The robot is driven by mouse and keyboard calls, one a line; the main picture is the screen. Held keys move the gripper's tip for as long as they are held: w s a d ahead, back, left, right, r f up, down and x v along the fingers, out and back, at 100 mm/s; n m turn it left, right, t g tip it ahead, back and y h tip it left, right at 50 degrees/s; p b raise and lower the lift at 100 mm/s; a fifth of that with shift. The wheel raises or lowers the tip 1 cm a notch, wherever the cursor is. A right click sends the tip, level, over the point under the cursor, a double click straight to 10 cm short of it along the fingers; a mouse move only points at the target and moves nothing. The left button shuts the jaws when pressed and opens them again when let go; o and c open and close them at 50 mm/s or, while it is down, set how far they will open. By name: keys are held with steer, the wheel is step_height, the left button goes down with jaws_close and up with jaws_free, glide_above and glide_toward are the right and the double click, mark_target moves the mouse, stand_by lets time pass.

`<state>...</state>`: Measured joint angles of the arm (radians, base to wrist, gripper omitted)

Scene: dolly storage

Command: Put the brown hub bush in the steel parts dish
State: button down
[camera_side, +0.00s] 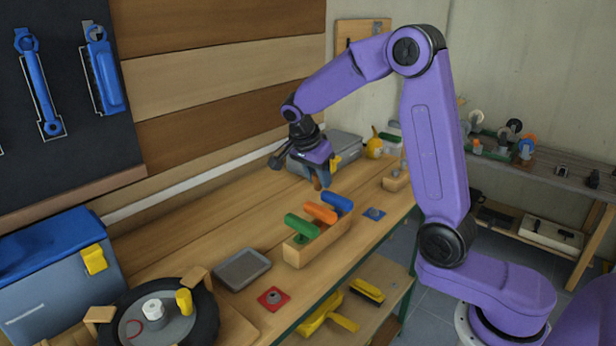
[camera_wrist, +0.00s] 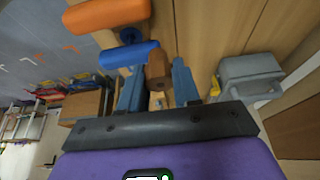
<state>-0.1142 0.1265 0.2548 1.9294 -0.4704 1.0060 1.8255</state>
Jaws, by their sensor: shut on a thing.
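My gripper (camera_side: 318,181) is above the bench, behind the block of coloured handles. Its blue fingers are shut on the brown hub bush (camera_side: 317,184), which sticks out below them. In the wrist view the brown bush (camera_wrist: 157,66) sits between the two blue fingers of my gripper (camera_wrist: 158,82). It is held clear of the bench. The steel parts dish (camera_side: 242,270), a shallow dark grey square tray, lies on the bench to the left of the handle block and looks empty. I do not make it out in the wrist view.
A wooden block (camera_side: 300,252) with green, orange and blue handles stands between my gripper and the bench's front edge. A red plate (camera_side: 272,299), a blue plate (camera_side: 374,214) and a wheel (camera_side: 205,312) lie around. A grey case (camera_side: 344,146) stands behind.

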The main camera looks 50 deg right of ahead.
steer(key=s+a+n, duration=0.1)
steer(key=a, duration=0.2)
steer(key=s+a+r+n+t, duration=0.1)
steer(key=s+a+n, duration=0.1)
steer(key=a, duration=0.1)
steer(key=s+a+r+n, duration=0.1)
steer(key=s+a, duration=0.1)
steer(key=a, duration=0.2)
steer(key=shift+s+t+y, duration=0.2)
steer(key=shift+t+y, duration=0.1)
steer(key=shift+t, duration=0.1)
steer(key=s+a+n+t+y, duration=0.1)
steer(key=s+a+n+t, duration=0.1)
steer(key=s+a+n, duration=0.5)
steer(key=m, duration=0.2)
glide_above(243, 265)
steer(key=s+a, duration=0.1)
steer(key=s, duration=0.1)
steer(key=f, duration=0.9)
steer(key=shift+w+f, duration=0.25)
steer(key=shift+f, duration=0.05)
steer(key=shift+w+f, duration=0.2)
steer(key=shift+f, duration=1.6)
steer(key=shift+f, duration=0.15)
